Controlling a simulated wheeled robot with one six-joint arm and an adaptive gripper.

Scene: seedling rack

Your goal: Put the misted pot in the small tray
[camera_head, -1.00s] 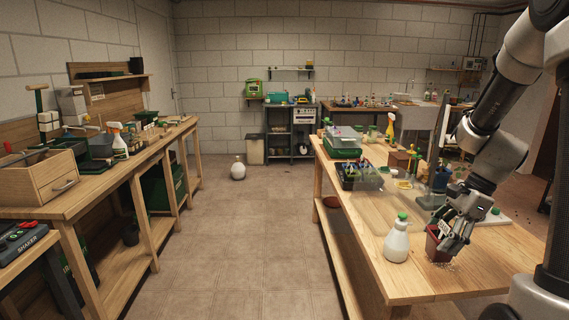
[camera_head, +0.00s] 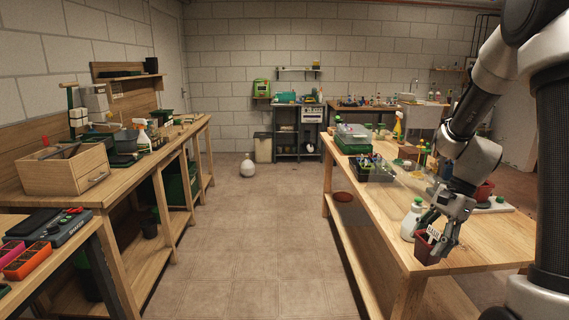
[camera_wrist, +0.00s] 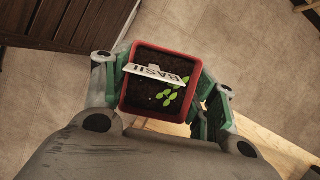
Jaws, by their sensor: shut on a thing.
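A red-brown square pot (camera_head: 425,252) is held by my gripper (camera_head: 433,238) at the near left end of the right bench. In the wrist view my gripper (camera_wrist: 160,90) is shut around the pot (camera_wrist: 138,52), with green fingers at its left and right sides. The pot holds dark soil, a small green seedling (camera_wrist: 170,97) and a white label reading BASIL (camera_wrist: 155,73). Floor shows around it in that view. A black tray (camera_head: 362,178) with clear parts sits farther back on the bench. I cannot tell which tray is the small one.
A white spray bottle with a green cap (camera_head: 411,219) stands close beside my gripper. Another red pot (camera_head: 485,190) is behind my arm. The left bench (camera_head: 150,166) carries a wooden box (camera_head: 66,172) and tools. The floor aisle (camera_head: 255,235) is open, with a white round bottle (camera_head: 247,168) farther back.

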